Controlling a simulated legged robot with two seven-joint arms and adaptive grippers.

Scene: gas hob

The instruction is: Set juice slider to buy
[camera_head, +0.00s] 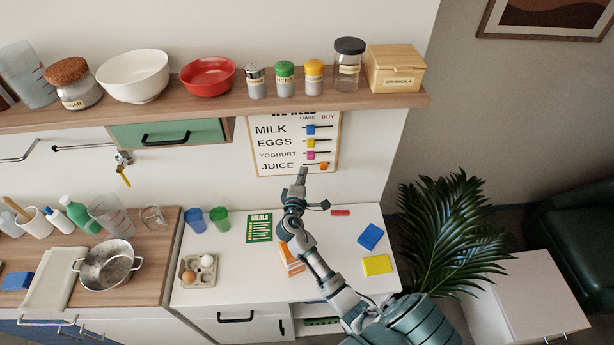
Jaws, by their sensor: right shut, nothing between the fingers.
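The shopping board (264,148) hangs on the wall under the shelf, with rows for milk, eggs, yoghurt and juice and columns HAVE and BUY. The orange juice slider (324,166) sits at the right of its track, on the BUY side. The blue milk slider (311,129), yellow eggs slider (311,143) and magenta yoghurt slider (311,155) sit further left. My right gripper (303,174) is shut and empty, pointing up at the board's lower edge, just left of and below the juice slider. Whether it touches the board is unclear. My left gripper is out of view.
The wooden shelf (205,104) above holds bowls and jars. The white counter (340,225) below carries an egg tray (198,271), cups, a green meals booklet (259,228), and blue (370,236) and yellow (377,265) blocks. A plant (450,235) stands to the right.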

